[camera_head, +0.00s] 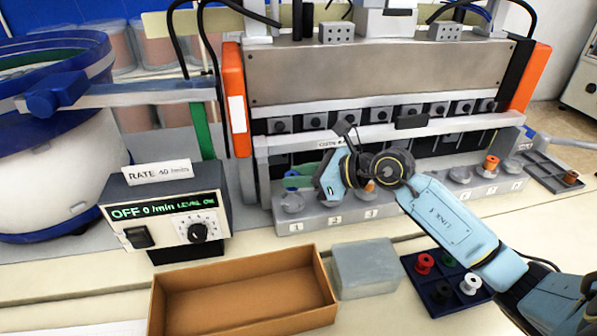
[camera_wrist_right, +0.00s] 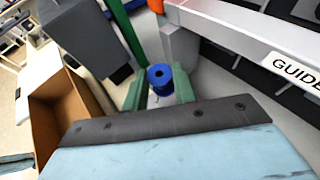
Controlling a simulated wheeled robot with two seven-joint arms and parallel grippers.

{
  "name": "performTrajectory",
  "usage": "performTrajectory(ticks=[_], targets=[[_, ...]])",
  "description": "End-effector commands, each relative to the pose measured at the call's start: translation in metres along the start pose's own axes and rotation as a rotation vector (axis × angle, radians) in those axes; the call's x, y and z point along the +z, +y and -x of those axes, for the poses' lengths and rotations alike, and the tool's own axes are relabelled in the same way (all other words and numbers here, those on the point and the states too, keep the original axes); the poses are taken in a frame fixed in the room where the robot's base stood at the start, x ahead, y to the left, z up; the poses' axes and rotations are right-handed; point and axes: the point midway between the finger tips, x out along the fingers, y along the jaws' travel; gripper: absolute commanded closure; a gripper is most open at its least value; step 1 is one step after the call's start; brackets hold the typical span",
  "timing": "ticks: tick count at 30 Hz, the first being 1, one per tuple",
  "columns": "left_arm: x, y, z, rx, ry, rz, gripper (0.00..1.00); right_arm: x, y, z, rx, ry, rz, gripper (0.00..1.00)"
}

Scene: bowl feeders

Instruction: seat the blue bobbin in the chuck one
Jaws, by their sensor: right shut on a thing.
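The blue bobbin (camera_head: 291,182) is just above chuck one (camera_head: 292,203), the leftmost grey chuck on the numbered rail. In the right wrist view the blue bobbin (camera_wrist_right: 160,77) stands between the two green fingers of my right gripper (camera_wrist_right: 160,90). My right gripper (camera_head: 298,178) is shut on the bobbin, reaching in from the right along the front of the machine. The bobbin looks upright. Its lower end is partly hidden by the fingers, so I cannot tell whether it touches the chuck. My left gripper is in neither view.
The guide bar (camera_wrist_right: 245,40) runs close beside the gripper. An orange bobbin (camera_head: 491,163) stands on a chuck farther right. A dark tray (camera_head: 437,306) holds several bobbins. A cardboard box (camera_head: 240,318), a grey block (camera_head: 364,270) and the rate controller (camera_head: 165,212) stand in front.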

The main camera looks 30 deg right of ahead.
Motion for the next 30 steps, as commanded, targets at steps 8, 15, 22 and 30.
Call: performTrajectory(ticks=[8, 15, 22, 30], targets=[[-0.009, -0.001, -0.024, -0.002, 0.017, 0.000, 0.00, -0.027, 0.000, -0.011, -0.001, -0.001, 0.000, 0.94], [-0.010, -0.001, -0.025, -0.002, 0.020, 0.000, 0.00, -0.029, 0.000, -0.012, -0.001, -0.001, 0.001, 0.94], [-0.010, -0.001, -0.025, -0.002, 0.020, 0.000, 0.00, -0.028, 0.000, -0.012, 0.000, -0.001, 0.001, 0.94], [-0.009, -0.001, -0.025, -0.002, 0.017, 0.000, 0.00, -0.029, 0.000, -0.011, 0.000, 0.000, 0.001, 0.94]])
